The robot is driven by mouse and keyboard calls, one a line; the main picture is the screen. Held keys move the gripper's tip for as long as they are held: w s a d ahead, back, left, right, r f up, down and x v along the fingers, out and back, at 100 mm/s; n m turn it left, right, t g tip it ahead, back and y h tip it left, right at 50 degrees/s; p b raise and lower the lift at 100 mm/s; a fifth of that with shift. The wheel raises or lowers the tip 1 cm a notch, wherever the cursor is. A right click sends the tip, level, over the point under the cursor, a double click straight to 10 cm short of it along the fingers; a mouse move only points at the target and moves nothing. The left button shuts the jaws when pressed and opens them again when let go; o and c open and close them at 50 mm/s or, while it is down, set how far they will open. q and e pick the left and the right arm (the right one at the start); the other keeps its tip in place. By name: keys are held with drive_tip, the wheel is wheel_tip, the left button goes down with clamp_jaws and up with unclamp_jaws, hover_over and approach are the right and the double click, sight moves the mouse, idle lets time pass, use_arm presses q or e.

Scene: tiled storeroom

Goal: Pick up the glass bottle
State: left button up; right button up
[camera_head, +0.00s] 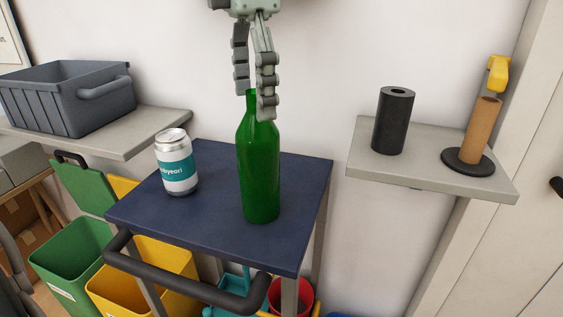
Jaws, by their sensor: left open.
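A green glass bottle (259,172) stands upright on the dark blue top of a small cart (205,225). My left gripper (256,105) comes down from the top of the picture, with its fingers pointing down at the bottle's neck. One finger is in front of the neck and hides part of it; the other is to the left, its tip a little above the bottle's mouth. The fingers are apart, and I cannot tell whether they touch the glass. The bottle rests on the cart top. My right gripper is not in view.
A white and teal can (176,163) stands left of the bottle on the cart. A grey basket (65,97) sits on the left shelf. A black cylinder (393,120) and a cardboard roll on a stand (480,130) are on the right shelf (430,178). Bins stand below.

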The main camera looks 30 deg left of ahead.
sight(255, 138)
use_arm(q)
wheel_tip(255, 138, down, 7)
drive_tip(key=shift+w+a+f, duration=0.15)
drive_tip(key=shift+f, duration=0.05)
idle(0.3)
drive_tip(key=c, duration=1.1)
drive_tip(key=shift+c, duration=0.2)
